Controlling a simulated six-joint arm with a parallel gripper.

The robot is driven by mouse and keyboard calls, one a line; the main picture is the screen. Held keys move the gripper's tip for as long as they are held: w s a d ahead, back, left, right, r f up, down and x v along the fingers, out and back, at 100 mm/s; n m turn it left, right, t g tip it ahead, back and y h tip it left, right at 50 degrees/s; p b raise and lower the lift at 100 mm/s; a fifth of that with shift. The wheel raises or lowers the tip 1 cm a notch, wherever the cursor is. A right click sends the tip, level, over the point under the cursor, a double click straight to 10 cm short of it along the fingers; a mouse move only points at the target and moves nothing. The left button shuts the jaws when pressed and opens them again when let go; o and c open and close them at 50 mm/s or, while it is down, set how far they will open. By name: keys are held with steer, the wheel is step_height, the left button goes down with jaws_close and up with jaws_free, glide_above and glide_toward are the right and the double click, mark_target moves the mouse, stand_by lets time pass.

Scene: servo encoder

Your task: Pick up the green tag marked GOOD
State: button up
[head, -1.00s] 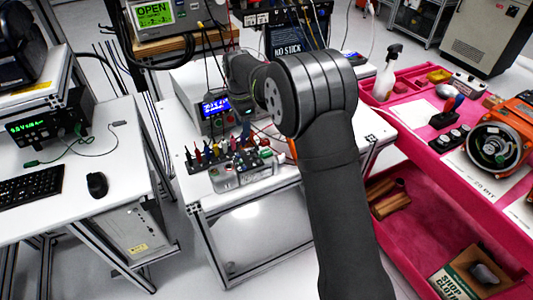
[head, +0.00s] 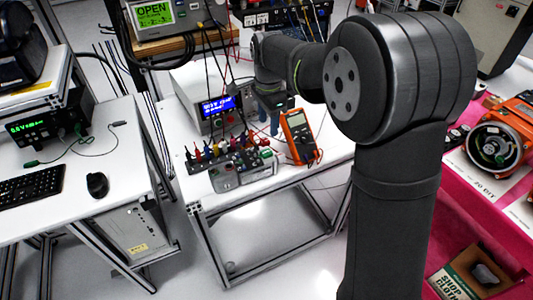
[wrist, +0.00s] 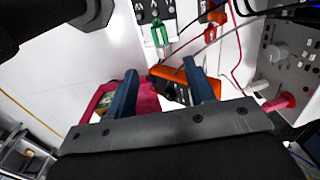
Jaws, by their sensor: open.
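I cannot read GOOD on either, so I cannot tell if one is the tag. My gripper (wrist: 162,66) is open, its two blue fingers apart with nothing held. The orange multimeter (wrist: 172,73) shows partly between and behind the fingers. In the head view my gripper (head: 268,120) hangs over the bench, left of the multimeter (head: 299,136).
The grey box (head: 244,172) and several coloured plugs stand on the bench's (head: 322,172) left front. A blue-screened power supply (head: 212,108) stands behind them, with cables hanging nearby. A pink cart (head: 465,185) is on the right.

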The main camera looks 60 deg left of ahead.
mark_target(268, 151)
step_height(268, 151, down, 11)
steer(key=shift+r, duration=0.15)
stand_by(0.4)
steer(key=shift+c, duration=0.4)
steer(key=c, duration=1)
